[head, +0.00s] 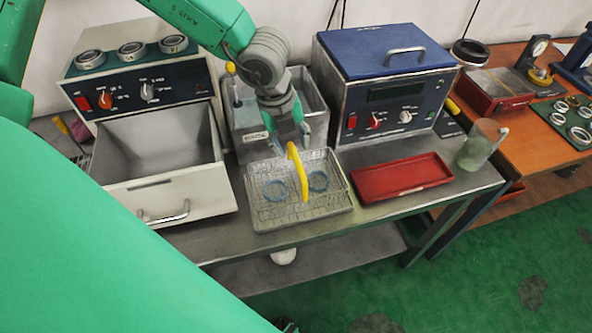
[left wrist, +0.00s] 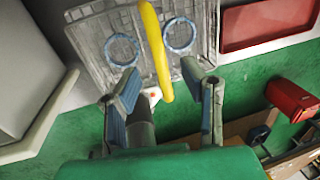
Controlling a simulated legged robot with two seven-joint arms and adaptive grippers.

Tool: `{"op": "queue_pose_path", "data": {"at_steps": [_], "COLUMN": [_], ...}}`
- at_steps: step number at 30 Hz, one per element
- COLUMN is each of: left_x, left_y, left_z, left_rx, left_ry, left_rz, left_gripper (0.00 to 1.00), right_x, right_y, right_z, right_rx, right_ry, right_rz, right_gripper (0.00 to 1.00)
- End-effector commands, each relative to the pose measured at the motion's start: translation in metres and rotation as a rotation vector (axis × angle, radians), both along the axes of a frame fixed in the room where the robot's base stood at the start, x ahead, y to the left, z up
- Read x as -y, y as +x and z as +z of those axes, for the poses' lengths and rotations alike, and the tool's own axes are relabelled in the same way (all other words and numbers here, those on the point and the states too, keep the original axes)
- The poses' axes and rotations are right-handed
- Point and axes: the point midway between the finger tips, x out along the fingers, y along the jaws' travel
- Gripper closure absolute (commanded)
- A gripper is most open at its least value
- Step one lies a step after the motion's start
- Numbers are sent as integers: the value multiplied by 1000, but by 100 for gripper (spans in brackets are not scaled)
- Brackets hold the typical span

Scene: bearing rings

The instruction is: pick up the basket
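The basket (head: 318,214) is a grey wire-mesh basket with a yellow arched handle (head: 304,180). It stands on the metal bench, with two blue rings (head: 275,190) inside. My left gripper (head: 294,138) points down over the basket, at the top of the handle. In the left wrist view, the fingers (left wrist: 161,82) are spread apart with the yellow handle (left wrist: 155,50) between them, without visible contact on either side. The basket (left wrist: 95,40) lies beyond them. My right gripper is not in view.
An open-drawer unit (head: 160,190) stands left of the basket, and a grey open tank (head: 315,110) behind it. A blue-lidded machine (head: 385,60) stands behind right. A red tray (head: 400,178) lies close on the right, with a glass jug (head: 478,145) beyond.

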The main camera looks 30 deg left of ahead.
Motion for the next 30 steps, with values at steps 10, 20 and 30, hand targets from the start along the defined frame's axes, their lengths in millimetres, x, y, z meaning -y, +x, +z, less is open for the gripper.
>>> {"op": "queue_pose_path", "data": {"at_steps": [10, 20, 30], "left_x": [9, 7, 8], "left_y": [3, 3, 4], "left_z": [-46, -48, -48], "left_rx": [-3, 0, 1], "left_ry": [3, 0, 1], "left_rz": [-1, 0, -1], "left_gripper": [63, 81, 100], "right_x": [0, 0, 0], "right_y": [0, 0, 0], "right_z": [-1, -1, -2], "right_rx": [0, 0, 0], "right_ry": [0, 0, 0], "right_rz": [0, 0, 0], "right_gripper": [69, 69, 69]}}
